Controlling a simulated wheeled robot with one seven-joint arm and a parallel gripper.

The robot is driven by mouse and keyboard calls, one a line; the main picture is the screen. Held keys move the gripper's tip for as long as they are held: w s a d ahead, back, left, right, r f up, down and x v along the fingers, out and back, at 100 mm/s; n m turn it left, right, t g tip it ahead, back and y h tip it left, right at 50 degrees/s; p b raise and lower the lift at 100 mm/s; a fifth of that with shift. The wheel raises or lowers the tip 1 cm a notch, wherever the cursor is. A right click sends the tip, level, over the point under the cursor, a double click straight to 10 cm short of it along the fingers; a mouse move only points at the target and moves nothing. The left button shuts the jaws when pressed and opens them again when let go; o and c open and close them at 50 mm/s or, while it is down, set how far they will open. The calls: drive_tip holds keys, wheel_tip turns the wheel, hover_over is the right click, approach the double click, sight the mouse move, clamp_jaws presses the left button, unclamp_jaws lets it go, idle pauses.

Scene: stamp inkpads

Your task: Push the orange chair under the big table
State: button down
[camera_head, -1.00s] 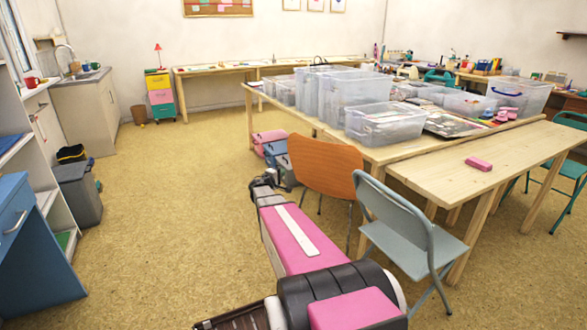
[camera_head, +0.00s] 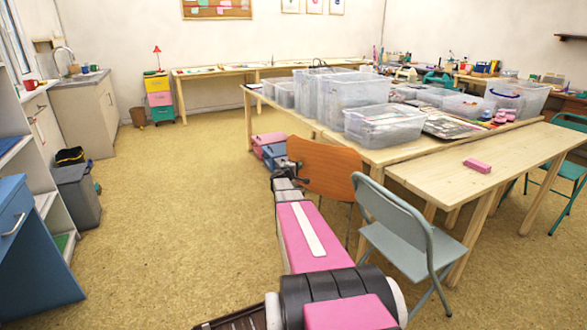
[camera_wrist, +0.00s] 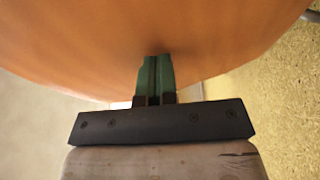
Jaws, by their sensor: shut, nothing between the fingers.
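The orange chair (camera_head: 328,172) stands at the left side of the big table (camera_head: 400,148), its backrest upright beside the table edge. In the wrist view, the orange surface (camera_wrist: 160,40) fills the upper part of the picture. My gripper (camera_wrist: 155,62) is shut, with its green fingertips together against or very close to this surface; I cannot tell if they touch. In the head view my arm reaches up to the left edge of the backrest, and the fingers are hard to make out. Part of the chair's lower half is hidden by my arm.
A grey-blue folding chair (camera_head: 402,232) stands just right of my arm. Pink and blue bins (camera_head: 268,146) sit on the floor under the table's left end. Clear plastic boxes (camera_head: 350,92) crowd the table top. The floor to the left (camera_head: 170,220) is open.

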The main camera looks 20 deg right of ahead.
idle(0.3)
drive_tip(key=s+d, duration=0.2)
drive_tip(key=d, duration=1)
drive_tip(key=shift+s+d, duration=0.2)
drive_tip(key=shift+s, duration=0.1)
